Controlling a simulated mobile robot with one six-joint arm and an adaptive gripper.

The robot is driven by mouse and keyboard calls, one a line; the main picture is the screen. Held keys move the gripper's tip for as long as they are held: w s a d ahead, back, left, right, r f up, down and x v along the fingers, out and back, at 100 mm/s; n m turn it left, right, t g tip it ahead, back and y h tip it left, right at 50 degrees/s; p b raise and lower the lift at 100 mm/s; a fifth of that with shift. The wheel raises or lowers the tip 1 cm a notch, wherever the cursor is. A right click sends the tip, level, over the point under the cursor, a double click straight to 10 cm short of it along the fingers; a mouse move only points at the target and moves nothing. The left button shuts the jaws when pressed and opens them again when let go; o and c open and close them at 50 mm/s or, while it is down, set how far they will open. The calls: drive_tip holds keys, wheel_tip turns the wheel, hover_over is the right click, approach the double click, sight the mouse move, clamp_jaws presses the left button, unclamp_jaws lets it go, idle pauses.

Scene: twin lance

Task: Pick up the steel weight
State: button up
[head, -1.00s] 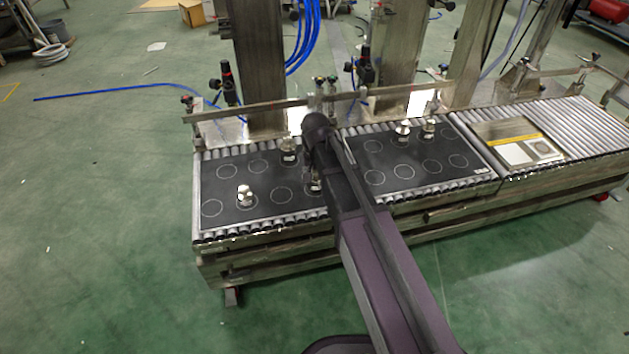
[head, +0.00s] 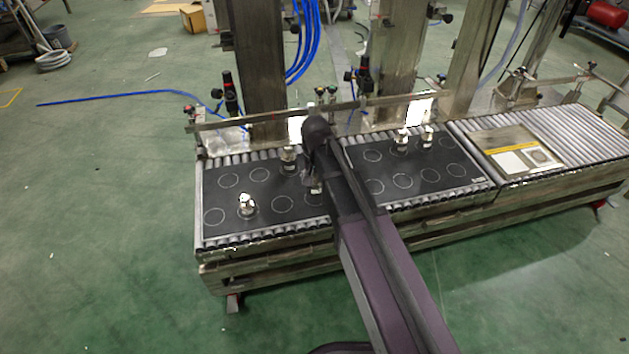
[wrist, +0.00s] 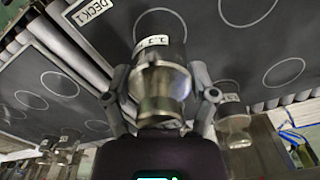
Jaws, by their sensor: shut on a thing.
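In the wrist view a shiny steel weight (wrist: 160,80) with a small white label stands between the two fingers of my gripper (wrist: 160,90). The fingers are shut on it, one on each side. The label's writing is too small to read surely. In the head view my arm hides most of my gripper, and only part of the held weight (head: 316,187) shows beside it, over the left black deck (head: 265,220). I cannot tell whether its base touches the deck. Other steel weights stand on the left deck, at the front left (head: 247,205) and behind (head: 289,158).
Two more weights (head: 403,141) (head: 427,137) stand at the back of the right black deck (head: 390,195). Both decks have white circles and lie on a roller conveyor. A rail (head: 270,115) and steel columns stand behind. A yellow-striped panel (head: 518,148) lies right.

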drive_tip(key=shift+r, duration=0.45)
drive_tip(key=s+d+p, duration=0.1)
drive_tip(key=s, duration=0.6)
drive_tip(key=s+d+r, duration=0.1)
drive_tip(key=s+d, duration=0.1)
drive_tip(key=s, duration=0.6)
drive_tip(key=shift+s+d+r+p, duration=0.2)
drive_tip(key=shift+s+d+p, duration=0.1)
drive_tip(key=shift+p, duration=0.1)
drive_tip(key=w+d, duration=0.4)
drive_tip(key=d, duration=0.7)
drive_tip(key=w+d, duration=0.4)
drive_tip(key=d, duration=0.8)
drive_tip(key=shift+d+r, duration=0.15)
drive_tip(key=shift+d, duration=0.05)
drive_tip(key=w, duration=0.5)
drive_tip(key=w+d+f, duration=0.1)
drive_tip(key=w, duration=0.4)
drive_tip(key=w+d+b, duration=0.1)
drive_tip(key=w, duration=0.5)
drive_tip(key=shift+f, duration=0.25)
